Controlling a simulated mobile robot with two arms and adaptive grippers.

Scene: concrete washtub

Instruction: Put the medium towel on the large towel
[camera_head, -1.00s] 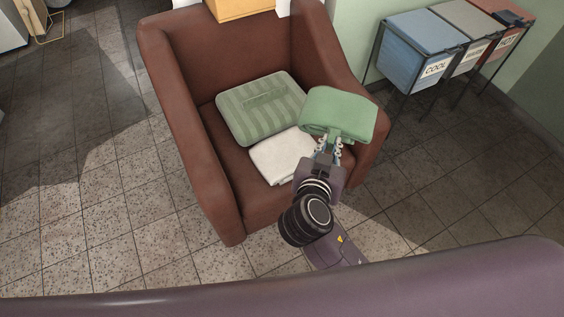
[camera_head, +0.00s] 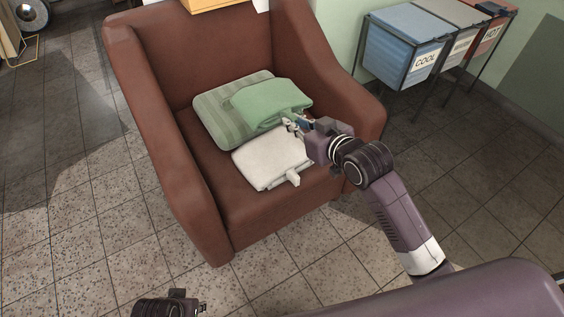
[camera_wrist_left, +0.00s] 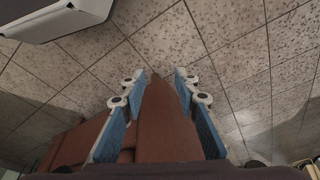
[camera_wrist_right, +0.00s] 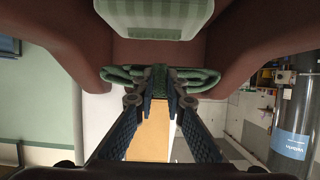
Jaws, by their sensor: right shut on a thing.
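The plain green medium towel (camera_head: 268,104) is in my right gripper (camera_head: 296,126), which is shut on its near edge. It overlaps the right part of the large striped green towel (camera_head: 212,116) in the head view; I cannot tell whether it rests on it or hangs just above. The large towel lies on the armchair seat. The right wrist view shows a green towel edge (camera_wrist_right: 118,76) pinched between the fingers (camera_wrist_right: 160,92). My left gripper (camera_wrist_left: 160,85) is open and empty, away from the towels; part of it (camera_head: 178,303) shows at the bottom of the head view.
A folded white towel (camera_head: 265,161) lies in front of the large towel. The brown armchair (camera_head: 160,120) has raised arms and a back around the seat. Hampers, including a blue one (camera_head: 405,45), stand at the right. Tiled floor (camera_head: 90,240) is clear at the left.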

